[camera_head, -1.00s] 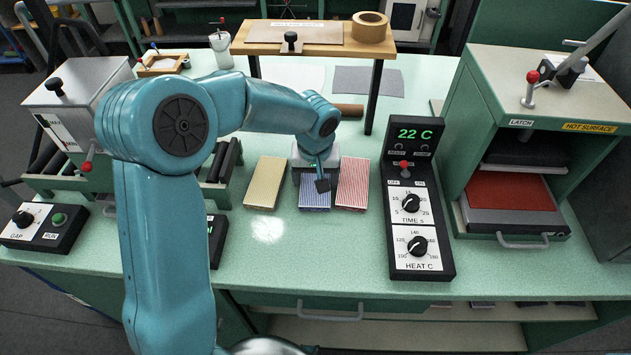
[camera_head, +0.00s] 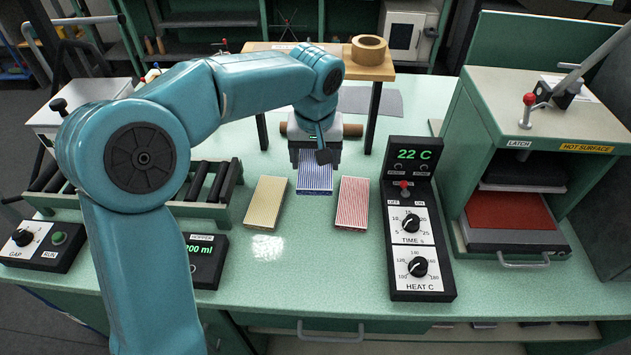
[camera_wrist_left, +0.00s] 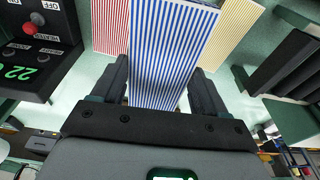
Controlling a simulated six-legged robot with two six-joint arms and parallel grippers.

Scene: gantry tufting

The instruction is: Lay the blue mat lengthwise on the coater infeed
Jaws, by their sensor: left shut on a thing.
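The blue-striped mat (camera_head: 314,176) is held by my left gripper (camera_head: 315,158), which points down over the bench; in the left wrist view the blue mat (camera_wrist_left: 165,50) sits between the two black fingers. In the head view it is raised and stands between the yellow-striped mat (camera_head: 266,203) and the red-striped mat (camera_head: 353,203), farther back than both. The coater's black roller infeed (camera_head: 215,181) is at the left, partly hidden by my left arm. My right gripper is not in view.
A control box reading 22 C (camera_head: 420,220) and a green heat press (camera_head: 510,140) stand to the right. A small wooden table (camera_head: 290,60) with a tape roll (camera_head: 369,49) is behind the gripper. A hopper display (camera_head: 205,262) and GAP/RUN box (camera_head: 42,245) sit at left.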

